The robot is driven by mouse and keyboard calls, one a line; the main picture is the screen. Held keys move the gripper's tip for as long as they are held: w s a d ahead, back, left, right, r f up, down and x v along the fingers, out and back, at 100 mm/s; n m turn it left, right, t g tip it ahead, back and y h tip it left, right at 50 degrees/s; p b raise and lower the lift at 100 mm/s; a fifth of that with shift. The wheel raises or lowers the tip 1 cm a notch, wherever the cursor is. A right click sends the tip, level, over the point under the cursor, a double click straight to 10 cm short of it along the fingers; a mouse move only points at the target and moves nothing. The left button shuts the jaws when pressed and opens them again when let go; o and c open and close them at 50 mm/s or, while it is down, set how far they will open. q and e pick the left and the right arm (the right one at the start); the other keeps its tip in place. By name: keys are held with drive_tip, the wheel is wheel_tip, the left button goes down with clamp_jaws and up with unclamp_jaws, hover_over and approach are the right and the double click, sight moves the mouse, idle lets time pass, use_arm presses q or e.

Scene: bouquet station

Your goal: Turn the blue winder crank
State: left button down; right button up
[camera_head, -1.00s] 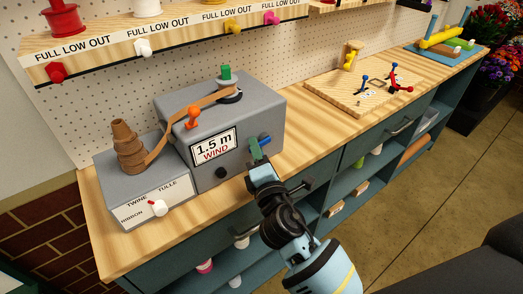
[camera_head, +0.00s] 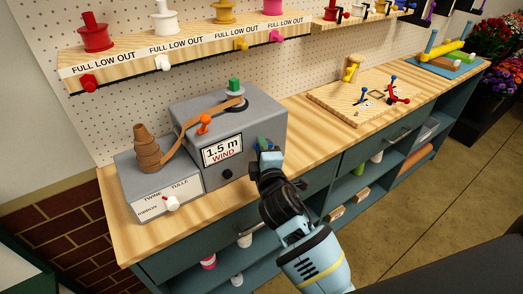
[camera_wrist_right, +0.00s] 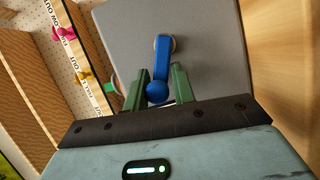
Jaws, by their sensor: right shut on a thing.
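The winder (camera_head: 200,120) is a grey box on the wooden counter with a sign reading "1.5 m WIND". In the right wrist view its blue crank (camera_wrist_right: 161,62) is an arm with a round knob at its lower end, on the grey face. My right gripper (camera_head: 266,147) is at the right part of the winder's front. In the right wrist view its green fingers (camera_wrist_right: 156,82) stand either side of the crank's knob end, shut on it. In the head view the gripper mostly hides the crank. My left gripper is not in view.
A lower grey box with a ribbon cone (camera_head: 146,148) and a white selector knob (camera_head: 171,203) adjoins the winder on the left. An orange lever (camera_head: 204,123) stands on the winder. A wooden board (camera_head: 362,105) with small tools lies farther right. A spool shelf (camera_head: 190,47) is above.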

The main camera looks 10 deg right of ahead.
drive_tip(key=shift+w+d+r, duration=0.1)
drive_tip(key=shift+d+r, duration=0.05)
drive_tip(key=shift+r, duration=0.5)
drive_tip(key=o, duration=0.8)
drive_tip(key=shift+o, duration=0.4)
drive_tip(key=shift+f, duration=0.35)
drive_tip(key=shift+s+f, duration=0.2)
drive_tip(key=shift+s, duration=0.35)
drive_tip(key=s, duration=0.6)
drive_tip(key=shift+s+r+b, duration=0.3)
drive_tip(key=shift+s+r, duration=0.1)
